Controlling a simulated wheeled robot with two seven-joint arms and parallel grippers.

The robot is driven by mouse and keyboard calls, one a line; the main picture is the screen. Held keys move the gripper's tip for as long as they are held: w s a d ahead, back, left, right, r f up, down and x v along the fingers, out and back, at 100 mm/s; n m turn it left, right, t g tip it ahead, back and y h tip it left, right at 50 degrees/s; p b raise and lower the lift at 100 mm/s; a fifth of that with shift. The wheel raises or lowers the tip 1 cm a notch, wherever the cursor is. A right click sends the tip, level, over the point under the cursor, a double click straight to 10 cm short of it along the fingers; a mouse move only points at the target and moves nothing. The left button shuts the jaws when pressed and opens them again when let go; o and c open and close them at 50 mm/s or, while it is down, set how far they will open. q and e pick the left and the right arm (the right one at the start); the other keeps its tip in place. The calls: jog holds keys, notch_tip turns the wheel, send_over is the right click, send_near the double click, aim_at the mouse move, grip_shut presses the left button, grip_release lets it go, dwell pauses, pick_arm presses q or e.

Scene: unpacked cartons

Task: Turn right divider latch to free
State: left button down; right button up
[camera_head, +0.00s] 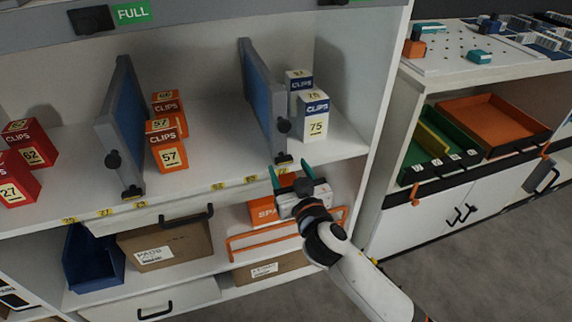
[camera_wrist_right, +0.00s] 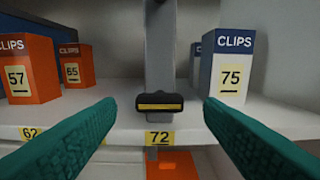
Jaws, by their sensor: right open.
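The right divider (camera_head: 262,85), a blue panel in a grey frame, stands on the upper shelf; its grey front post (camera_wrist_right: 160,55) shows in the right wrist view. Its latch (camera_wrist_right: 160,106), a black bar with a yellow stripe, lies crosswise at the post's foot, above the label 72. The latch also shows small in the head view (camera_head: 284,159). My right gripper (camera_head: 290,174) is open, its green fingers apart and empty. In the wrist view the fingers lie left and right of the latch, with gaps on both sides; contact does not show. My left gripper is not in view.
Orange clips boxes (camera_head: 171,152) stand left of the divider; white-and-blue clips boxes (camera_head: 314,118) stand close on its right. The left divider (camera_head: 122,125) stands further left. Below are a cardboard carton (camera_head: 165,245) and a blue bin (camera_head: 92,262). Open floor lies at right.

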aim_at(285, 162)
jog(key=shift+x, duration=1.55)
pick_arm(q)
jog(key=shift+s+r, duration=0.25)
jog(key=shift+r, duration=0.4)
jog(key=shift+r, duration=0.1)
pick_arm(e)
jog(key=shift+c, duration=0.2)
jog(key=c, duration=0.9)
jog(key=shift+c, duration=0.2)
